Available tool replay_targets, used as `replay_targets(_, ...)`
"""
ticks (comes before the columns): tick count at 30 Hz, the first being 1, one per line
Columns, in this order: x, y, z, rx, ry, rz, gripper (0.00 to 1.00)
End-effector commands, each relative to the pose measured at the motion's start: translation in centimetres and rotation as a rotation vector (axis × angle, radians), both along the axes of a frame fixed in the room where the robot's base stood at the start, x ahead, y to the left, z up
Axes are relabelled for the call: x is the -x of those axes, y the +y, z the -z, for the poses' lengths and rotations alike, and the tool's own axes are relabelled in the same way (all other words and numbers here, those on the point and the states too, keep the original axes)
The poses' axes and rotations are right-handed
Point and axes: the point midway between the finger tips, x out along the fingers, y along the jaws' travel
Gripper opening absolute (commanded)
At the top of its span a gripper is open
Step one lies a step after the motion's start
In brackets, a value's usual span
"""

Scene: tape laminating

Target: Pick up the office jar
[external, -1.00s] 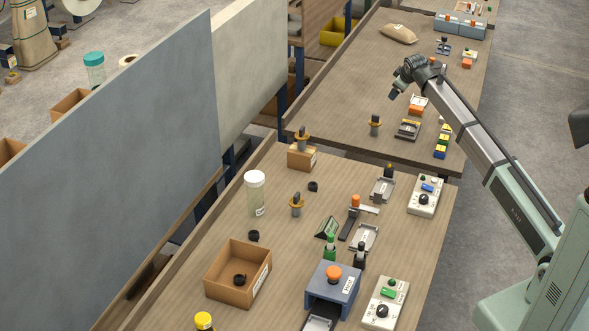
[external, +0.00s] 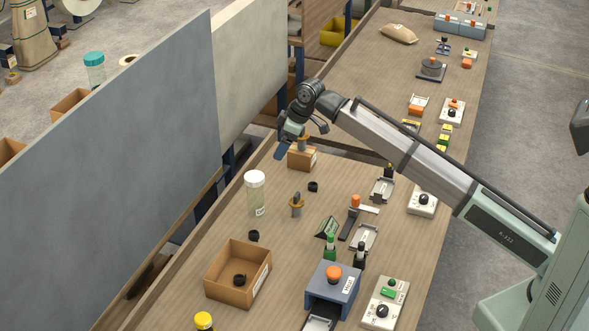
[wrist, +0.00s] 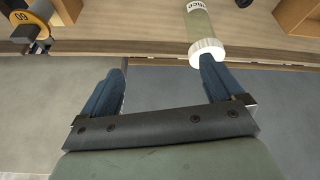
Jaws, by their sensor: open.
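The jar (external: 254,202) is a clear cylinder with a white lid and a small label. It stands upright near the left edge of the near table. In the wrist view the jar (wrist: 201,24) shows at the top right, its lid near the right fingertip. The label there is only partly readable. My gripper (external: 282,150) is above and behind the jar, over the table's left edge. In the wrist view my gripper (wrist: 163,64) has its two blue fingers wide apart with nothing between them.
A small cardboard box (external: 301,160) with a tape dispenser sits just behind the jar. An open brown box (external: 238,285) stands in front. Another dispenser (external: 296,203) is to the right. A grey partition (external: 120,170) rises along the left.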

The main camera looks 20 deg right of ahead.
Motion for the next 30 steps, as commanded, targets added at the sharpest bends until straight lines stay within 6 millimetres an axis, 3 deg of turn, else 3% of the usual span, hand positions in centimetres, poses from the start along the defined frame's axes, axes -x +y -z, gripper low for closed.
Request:
replay_targets(3, 2.8, 3.2, -0.4, -0.006, 0.028, -0.048, 0.95)
replay_targets(9, 4.8, 5.2, -0.5, -0.01, 0.047, -0.08, 0.95)
replay_targets(14, 4.7, 5.7, 0.5, -0.009, 0.05, -0.082, 0.95)
replay_targets(25, 3.7, 7.7, 5.9, -0.009, 0.05, -0.082, 0.95)
replay_targets(30, 3.4, 8.2, 7.2, -0.01, 0.048, -0.081, 0.95)
